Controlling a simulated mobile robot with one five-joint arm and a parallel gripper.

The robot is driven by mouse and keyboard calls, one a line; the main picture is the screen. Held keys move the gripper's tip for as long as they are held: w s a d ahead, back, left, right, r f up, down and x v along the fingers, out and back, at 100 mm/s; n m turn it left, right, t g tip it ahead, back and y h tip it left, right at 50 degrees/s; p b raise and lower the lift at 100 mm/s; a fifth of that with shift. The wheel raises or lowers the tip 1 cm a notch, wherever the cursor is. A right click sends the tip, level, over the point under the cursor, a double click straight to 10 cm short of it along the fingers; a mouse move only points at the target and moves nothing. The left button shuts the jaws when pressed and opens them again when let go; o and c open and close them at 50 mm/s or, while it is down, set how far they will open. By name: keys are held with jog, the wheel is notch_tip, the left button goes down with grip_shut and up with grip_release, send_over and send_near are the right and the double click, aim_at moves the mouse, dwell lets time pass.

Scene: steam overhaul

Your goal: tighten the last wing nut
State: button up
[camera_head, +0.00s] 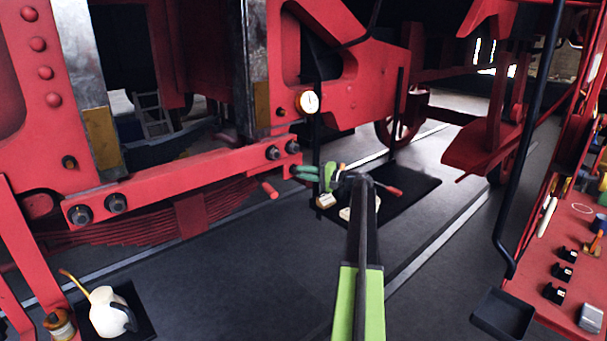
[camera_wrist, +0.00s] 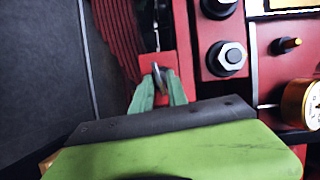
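My gripper (camera_head: 294,172) has green fingers and is at the right end of a red beam (camera_head: 190,180) in the head view. In the wrist view the fingers of my gripper (camera_wrist: 160,78) stand apart, one on each side of a small grey metal piece, which looks like the wing nut (camera_wrist: 158,74). It sits at a red block (camera_wrist: 172,60) with a thin rod above it. I cannot tell whether either finger touches the piece. The wing nut is too small to make out in the head view.
Large hex bolts (camera_wrist: 228,57) and a brass-rimmed gauge (camera_wrist: 309,103) lie to the right in the wrist view. The gauge also shows in the head view (camera_head: 308,102). A white oil can (camera_head: 107,312) stands at lower left. A red tool bench (camera_head: 570,235) is at right.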

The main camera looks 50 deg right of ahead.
jog(key=shift+o, duration=0.9)
jog(key=shift+w, duration=0.1)
jog(key=v, duration=1.7)
jog(key=shift+s+d+p, duration=0.15)
jog(key=shift+s+p, duration=0.1)
jog(key=shift+p, duration=0.05)
